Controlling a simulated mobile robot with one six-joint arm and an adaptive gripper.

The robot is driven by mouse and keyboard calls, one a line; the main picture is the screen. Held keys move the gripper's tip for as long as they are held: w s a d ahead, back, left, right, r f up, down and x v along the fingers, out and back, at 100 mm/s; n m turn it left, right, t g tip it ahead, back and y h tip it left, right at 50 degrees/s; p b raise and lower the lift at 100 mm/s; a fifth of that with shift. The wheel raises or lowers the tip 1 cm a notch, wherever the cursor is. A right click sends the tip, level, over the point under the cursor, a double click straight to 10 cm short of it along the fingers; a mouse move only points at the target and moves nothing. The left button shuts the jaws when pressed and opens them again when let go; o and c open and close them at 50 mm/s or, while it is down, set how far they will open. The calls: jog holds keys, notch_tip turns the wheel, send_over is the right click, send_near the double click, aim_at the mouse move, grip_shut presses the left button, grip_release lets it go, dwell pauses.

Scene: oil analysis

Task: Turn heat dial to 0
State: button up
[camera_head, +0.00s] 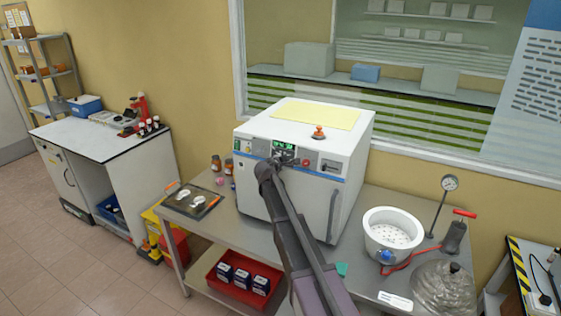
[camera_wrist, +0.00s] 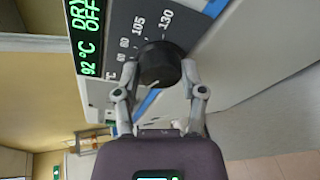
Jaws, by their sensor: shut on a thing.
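The heat dial (camera_wrist: 158,62) is a round black knob on the front panel of a white oven-like machine (camera_head: 262,189), seen large in the wrist view. White numbers, 105 and 130 among them, are printed around it. A pale line shows at the knob's lower edge; I cannot tell which number it marks. My gripper (camera_wrist: 159,72) is shut on the dial, one finger on each side. In the head view my gripper (camera_head: 282,160) reaches the panel just below the green display, and my arm hides the dial. The display (camera_wrist: 89,35) shows 92 °C, DRY and OFF.
The machine stands on a metal table. A white perforated pot (camera_head: 393,232) and a gauge on a stand (camera_head: 449,184) are to its right. A dark tray (camera_head: 190,201) and small brown bottles (camera_head: 216,163) are to its left. A yellow sheet (camera_head: 317,114) lies on top.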

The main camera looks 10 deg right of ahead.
jog(key=shift+n+g, duration=0.3)
jog(key=shift+n, duration=0.4)
jog(key=o, duration=1.2)
jog(key=shift+c, duration=0.2)
jog(key=shift+s+a, duration=0.1)
